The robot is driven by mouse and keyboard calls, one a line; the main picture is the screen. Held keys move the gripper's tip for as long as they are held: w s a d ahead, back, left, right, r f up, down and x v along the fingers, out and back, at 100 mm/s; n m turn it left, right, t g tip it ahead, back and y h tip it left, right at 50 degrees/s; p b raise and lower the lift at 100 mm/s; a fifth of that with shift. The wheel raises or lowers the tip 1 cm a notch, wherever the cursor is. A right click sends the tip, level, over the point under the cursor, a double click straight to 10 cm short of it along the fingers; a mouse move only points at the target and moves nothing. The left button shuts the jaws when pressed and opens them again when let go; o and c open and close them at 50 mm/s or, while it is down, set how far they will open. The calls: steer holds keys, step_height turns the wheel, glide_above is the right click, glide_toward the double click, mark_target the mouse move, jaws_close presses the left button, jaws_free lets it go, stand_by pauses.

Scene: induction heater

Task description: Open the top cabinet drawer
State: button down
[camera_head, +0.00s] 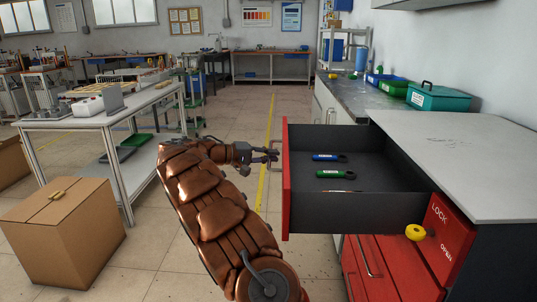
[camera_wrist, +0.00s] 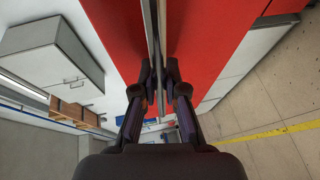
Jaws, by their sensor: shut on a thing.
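The top cabinet drawer (camera_head: 350,208) is pulled well out from the red cabinet. Its red front (camera_head: 287,190) faces left, and its dark inside is visible. My gripper (camera_head: 272,154) is at the outer side of the drawer front, shut on the drawer handle. In the wrist view, the handle (camera_wrist: 157,35) runs as a thin bar between the fingers of my gripper (camera_wrist: 160,90), with the red drawer front (camera_wrist: 205,40) behind it. A blue tool (camera_head: 329,157) and a green tool (camera_head: 336,174) lie in the drawer.
A yellow knob (camera_head: 415,232) sits on the red lock panel (camera_head: 452,238). Lower red drawers (camera_head: 400,268) are shut. A cardboard box (camera_head: 62,235) stands on the floor at left, below a white workbench (camera_head: 95,122). The tiled floor between bench and cabinet is clear.

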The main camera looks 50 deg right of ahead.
steer(key=shift+w+a, duration=0.1)
steer(key=shift+w, duration=0.05)
steer(key=c, duration=1.2)
jaws_free()
steer(key=v, duration=1.2)
steer(key=shift+r, duration=0.1)
